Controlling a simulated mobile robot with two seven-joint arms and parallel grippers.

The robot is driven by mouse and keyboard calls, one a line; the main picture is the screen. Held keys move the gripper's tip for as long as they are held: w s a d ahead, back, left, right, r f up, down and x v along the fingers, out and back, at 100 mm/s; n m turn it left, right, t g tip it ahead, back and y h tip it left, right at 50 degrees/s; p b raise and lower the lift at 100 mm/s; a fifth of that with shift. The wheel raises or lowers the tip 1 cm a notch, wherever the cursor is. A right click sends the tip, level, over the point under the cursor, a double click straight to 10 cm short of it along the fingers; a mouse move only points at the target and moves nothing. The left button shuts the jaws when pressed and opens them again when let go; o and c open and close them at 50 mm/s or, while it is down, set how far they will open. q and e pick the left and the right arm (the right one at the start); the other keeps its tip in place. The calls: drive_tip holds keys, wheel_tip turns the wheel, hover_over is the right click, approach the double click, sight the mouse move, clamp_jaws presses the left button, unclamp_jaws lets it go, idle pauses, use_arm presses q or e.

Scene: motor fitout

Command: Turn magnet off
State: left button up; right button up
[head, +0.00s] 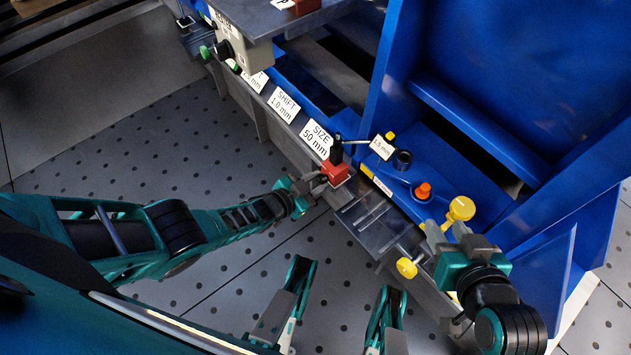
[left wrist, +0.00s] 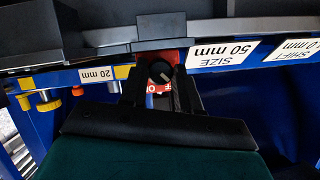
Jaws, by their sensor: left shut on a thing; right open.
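A magnetic base with a red body (head: 336,173) and a black upper part sits on the edge of the blue machine, near the "SIZE 50 mm" label. In the left wrist view its round black knob (left wrist: 160,72) with a pale mark faces me, set in the red front. My left gripper (head: 318,182) reaches the base from the left and is shut on the knob; its dark fingers (left wrist: 159,90) are on either side of the knob. My right gripper (head: 456,236) is open and empty, close to a yellow knob (head: 460,208) at the lower right.
A thin rod runs from the base to a "1.5 mm" tag (head: 382,147). Blue machine walls (head: 520,80) rise at right. The dotted floor (head: 110,145) at left is clear.

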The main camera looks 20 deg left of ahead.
use_arm(q)
drive_tip(key=c, duration=0.4)
drive_tip(key=shift+m, duration=0.4)
drive_tip(key=shift+c, duration=0.2)
drive_tip(key=o, duration=1.1)
drive_tip(key=shift+c, duration=0.2)
